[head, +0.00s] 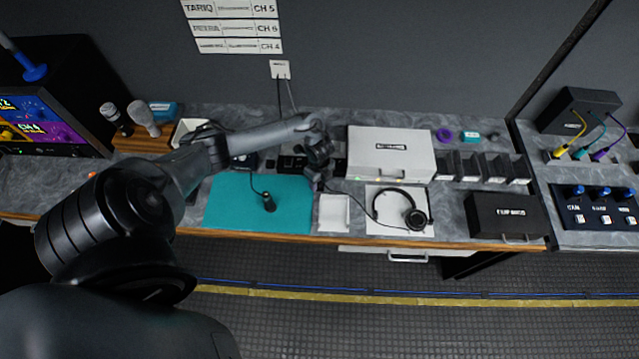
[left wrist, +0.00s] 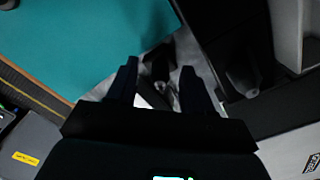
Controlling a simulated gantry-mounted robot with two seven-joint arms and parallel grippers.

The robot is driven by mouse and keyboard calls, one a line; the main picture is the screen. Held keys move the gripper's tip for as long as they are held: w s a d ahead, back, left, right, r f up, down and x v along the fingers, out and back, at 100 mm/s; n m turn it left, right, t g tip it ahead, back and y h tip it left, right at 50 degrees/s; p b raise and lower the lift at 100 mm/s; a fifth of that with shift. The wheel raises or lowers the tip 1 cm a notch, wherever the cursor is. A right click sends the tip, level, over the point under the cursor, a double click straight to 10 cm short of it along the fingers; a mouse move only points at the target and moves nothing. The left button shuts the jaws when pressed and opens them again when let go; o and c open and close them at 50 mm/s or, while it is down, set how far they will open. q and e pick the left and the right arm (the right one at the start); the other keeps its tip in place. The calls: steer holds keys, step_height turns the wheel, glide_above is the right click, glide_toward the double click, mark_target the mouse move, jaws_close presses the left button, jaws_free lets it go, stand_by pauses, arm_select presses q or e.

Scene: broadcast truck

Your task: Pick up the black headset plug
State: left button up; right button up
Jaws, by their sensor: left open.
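My left gripper (head: 317,182) is open, pointing down over the strip of counter between the teal mat (head: 225,205) and the headset (head: 412,217). The black headset lies on a white sheet, and its thin cable runs left to beneath my gripper. In the left wrist view, a small dark shape (left wrist: 157,64) lies between the open fingers; it may be the plug, but it is too dark to be sure. Nothing is visibly gripped. A short black cylinder (head: 269,203) with a thin cable stands on the teal mat. My right gripper is not in view.
A white case (head: 390,152) stands behind the headset, and a small white tray (head: 334,213) sits in front of my gripper. A dark power strip lies behind it. A black box (head: 507,217) is farther right. The teal mat is mostly clear.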

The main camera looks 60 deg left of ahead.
arm_select(q)
steer(key=shift+c, duration=0.3)
jaws_close()
